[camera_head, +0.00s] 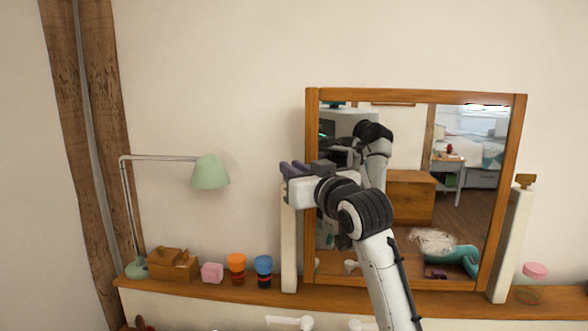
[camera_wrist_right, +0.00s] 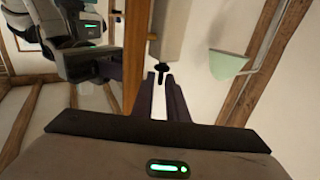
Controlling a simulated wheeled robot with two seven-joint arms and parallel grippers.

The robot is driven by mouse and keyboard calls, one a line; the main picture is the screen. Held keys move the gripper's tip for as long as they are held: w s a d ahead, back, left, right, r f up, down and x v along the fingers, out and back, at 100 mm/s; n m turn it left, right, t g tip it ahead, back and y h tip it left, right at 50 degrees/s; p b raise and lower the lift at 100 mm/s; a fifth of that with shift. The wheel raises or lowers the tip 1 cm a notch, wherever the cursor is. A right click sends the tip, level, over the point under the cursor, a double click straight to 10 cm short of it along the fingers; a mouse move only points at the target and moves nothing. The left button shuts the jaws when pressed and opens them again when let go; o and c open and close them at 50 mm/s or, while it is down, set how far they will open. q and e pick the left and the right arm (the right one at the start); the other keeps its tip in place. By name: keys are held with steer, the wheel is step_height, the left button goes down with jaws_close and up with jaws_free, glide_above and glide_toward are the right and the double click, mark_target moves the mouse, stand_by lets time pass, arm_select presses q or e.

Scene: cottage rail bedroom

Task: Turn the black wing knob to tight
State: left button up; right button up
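The black wing knob (camera_wrist_right: 160,68) shows in the right wrist view, on the side of a white post (camera_wrist_right: 173,28) beside the mirror's wooden frame. My right gripper (camera_wrist_right: 160,80) points at it, with its dark fingers parted and the knob's lower part at the gap between the tips. I cannot tell whether they touch it. In the head view my right gripper (camera_head: 287,169) is at the top of the left post (camera_head: 289,240), and it hides the knob. My left gripper is not directly in view.
The mirror (camera_head: 408,190) stands on a wooden shelf (camera_head: 215,291), and a brown knob (camera_head: 525,180) tops its right post.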

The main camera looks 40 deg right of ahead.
jaws_close()
